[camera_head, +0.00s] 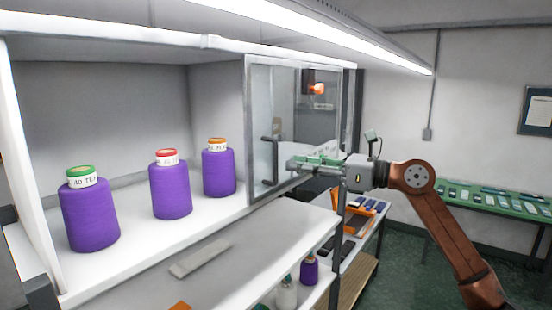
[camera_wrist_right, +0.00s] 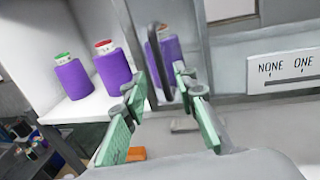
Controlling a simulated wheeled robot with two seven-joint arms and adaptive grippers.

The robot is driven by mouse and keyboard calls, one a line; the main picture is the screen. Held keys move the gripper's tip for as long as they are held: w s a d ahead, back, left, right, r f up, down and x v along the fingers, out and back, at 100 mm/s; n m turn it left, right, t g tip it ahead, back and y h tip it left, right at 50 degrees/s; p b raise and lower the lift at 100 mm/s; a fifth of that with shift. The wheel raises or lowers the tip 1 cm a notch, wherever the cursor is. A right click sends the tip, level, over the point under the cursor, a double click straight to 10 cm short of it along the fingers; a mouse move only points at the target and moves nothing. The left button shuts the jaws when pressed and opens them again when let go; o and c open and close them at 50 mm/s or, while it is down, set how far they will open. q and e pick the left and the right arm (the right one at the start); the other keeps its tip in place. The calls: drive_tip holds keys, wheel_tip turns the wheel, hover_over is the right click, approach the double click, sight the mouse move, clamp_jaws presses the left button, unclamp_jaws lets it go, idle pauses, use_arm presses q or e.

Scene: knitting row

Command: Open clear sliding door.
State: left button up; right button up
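The clear sliding door (camera_head: 290,105) is a grey-framed glass panel covering the right part of the white cabinet's front. The cabinet's left part is uncovered. A dark vertical bar handle (camera_head: 273,160) is on the door's left side. My right gripper (camera_head: 292,163) is just right of the handle in the head view. In the right wrist view, its green-padded fingers (camera_wrist_right: 160,80) are spread apart, with the handle (camera_wrist_right: 158,62) ahead, roughly between the tips. I cannot tell whether they touch it. My left gripper is not in view.
Three purple yarn cones stand inside the cabinet: green-topped (camera_head: 91,215), red-topped (camera_head: 170,190) and orange-topped (camera_head: 218,173). A white ledge (camera_head: 240,235) runs below the door. A label reading NONE, ONE (camera_wrist_right: 285,70) is right of the handle. A green table (camera_head: 490,203) stands far right.

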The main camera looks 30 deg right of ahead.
sight(276, 179)
drive_tip(key=p+x, duration=0.3)
drive_tip(key=x, duration=0.4)
drive_tip(key=shift+d, duration=0.1)
drive_tip(key=shift+c, duration=0.3)
clamp_jaws()
